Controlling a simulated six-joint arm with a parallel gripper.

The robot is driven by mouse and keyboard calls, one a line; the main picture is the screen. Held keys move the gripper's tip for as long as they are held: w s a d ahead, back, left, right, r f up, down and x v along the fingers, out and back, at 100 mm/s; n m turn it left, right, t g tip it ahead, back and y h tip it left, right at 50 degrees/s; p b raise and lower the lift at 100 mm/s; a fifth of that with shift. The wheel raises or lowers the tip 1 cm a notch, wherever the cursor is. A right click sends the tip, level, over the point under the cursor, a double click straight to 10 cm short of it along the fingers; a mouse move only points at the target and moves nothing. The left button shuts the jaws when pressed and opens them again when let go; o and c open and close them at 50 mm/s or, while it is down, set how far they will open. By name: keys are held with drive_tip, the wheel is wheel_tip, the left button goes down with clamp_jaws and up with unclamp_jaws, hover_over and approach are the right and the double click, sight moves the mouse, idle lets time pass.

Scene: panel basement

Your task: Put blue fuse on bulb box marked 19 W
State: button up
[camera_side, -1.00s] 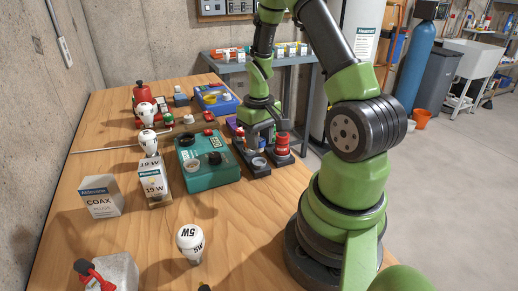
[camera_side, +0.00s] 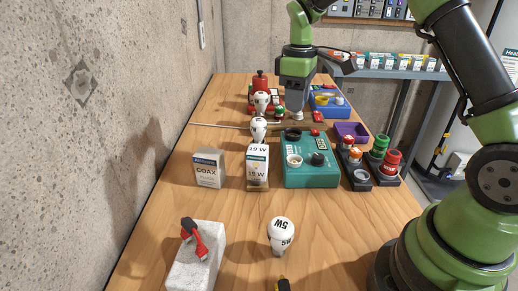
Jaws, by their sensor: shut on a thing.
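The bulb box marked 19 W (camera_side: 257,167) stands upright near the middle of the wooden table, white with a bulb picture and a brown base. My gripper (camera_side: 295,113) points down behind and to the right of this box, above the table beyond the teal box. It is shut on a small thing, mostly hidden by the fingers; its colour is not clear. I cannot make out a blue fuse anywhere else. A fuse rack (camera_side: 357,181) at the right holds an orange fuse (camera_side: 355,154) and shows an empty-looking round socket at its near end.
A teal box (camera_side: 312,178) stands right of the 19 W box, and a COAX box (camera_side: 209,168) left of it. Bulbs (camera_side: 259,128) stand behind. A second rack holds red (camera_side: 391,160) and green fuses.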

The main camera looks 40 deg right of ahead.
drive_tip(key=w+a+r+n, duration=0.3)
drive_tip(key=w+a+n, duration=0.1)
drive_tip(key=a, duration=0.4)
hover_over(257, 150)
drive_tip(key=shift+n, duration=0.3)
wheel_tip(257, 150, down, 6)
drive_tip(key=shift+d+r, duration=0.1)
drive_tip(key=shift+r, duration=0.05)
drive_tip(key=shift+f, duration=2.1)
drive_tip(key=o, duration=0.9)
drive_tip(key=shift+f, duration=0.15)
wheel_tip(257, 150, up, 12)
drive_tip(key=shift+r, duration=0.25)
